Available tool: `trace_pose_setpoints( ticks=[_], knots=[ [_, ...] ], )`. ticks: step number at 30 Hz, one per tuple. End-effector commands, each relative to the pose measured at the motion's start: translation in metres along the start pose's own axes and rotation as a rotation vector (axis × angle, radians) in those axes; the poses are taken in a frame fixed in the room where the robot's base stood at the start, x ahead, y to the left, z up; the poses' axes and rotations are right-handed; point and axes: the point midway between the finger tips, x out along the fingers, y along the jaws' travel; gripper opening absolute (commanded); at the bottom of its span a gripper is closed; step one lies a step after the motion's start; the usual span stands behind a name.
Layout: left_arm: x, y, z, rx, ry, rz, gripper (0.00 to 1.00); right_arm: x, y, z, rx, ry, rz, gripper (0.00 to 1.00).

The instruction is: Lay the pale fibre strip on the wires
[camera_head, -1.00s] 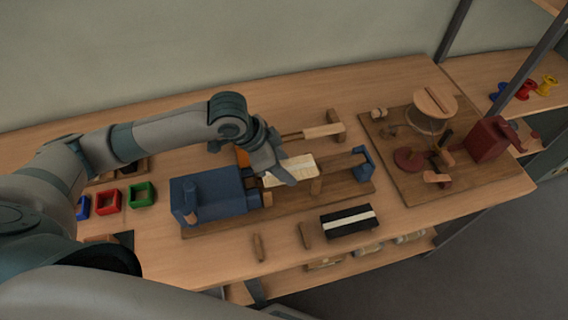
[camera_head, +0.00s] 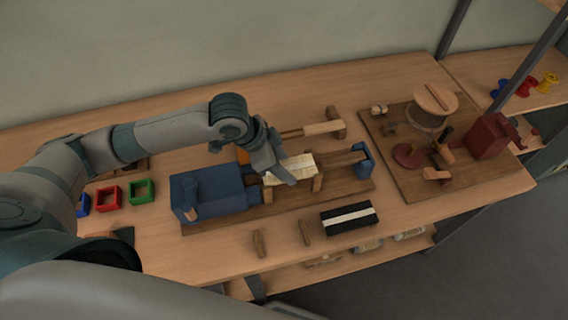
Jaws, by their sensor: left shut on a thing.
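The pale fibre strip (camera_head: 301,167) shows in the head view at the middle of the wooden board, over the gap between the blue block and the small blue end piece. My left gripper (camera_head: 285,178) is shut on the strip at its left part. The strip lies close above or on the wires; I cannot tell whether it touches. The wires are hidden under the strip and gripper. My right gripper is not in view.
The blue block (camera_head: 209,192) stands left of the strip and the blue end piece (camera_head: 363,160) right. A black block with a white stripe (camera_head: 349,217) lies in front. A second board (camera_head: 392,170) holds a drum (camera_head: 432,108) and red box (camera_head: 488,138). Coloured trays (camera_head: 108,198) sit left.

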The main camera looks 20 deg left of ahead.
Motion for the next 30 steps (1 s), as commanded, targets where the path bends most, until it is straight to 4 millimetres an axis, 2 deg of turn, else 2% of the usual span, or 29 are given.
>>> trace_pose_setpoints(
  ticks=[17, 18, 20, 30],
  knots=[
    [0.0044, 0.0000, 0.0022, 0.001, 0.000, 0.000, 0.23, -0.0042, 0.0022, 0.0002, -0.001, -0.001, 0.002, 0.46],
    [0.0045, -0.0001, 0.0022, 0.001, 0.000, -0.001, 0.59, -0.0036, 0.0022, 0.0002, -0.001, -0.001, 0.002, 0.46],
    [0.0045, -0.0001, 0.0022, 0.001, 0.000, 0.000, 0.71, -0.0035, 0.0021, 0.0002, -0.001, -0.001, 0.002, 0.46],
    [0.0037, -0.0002, 0.0022, 0.000, 0.000, 0.000, 0.71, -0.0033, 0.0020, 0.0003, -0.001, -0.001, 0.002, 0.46]
  ],
)
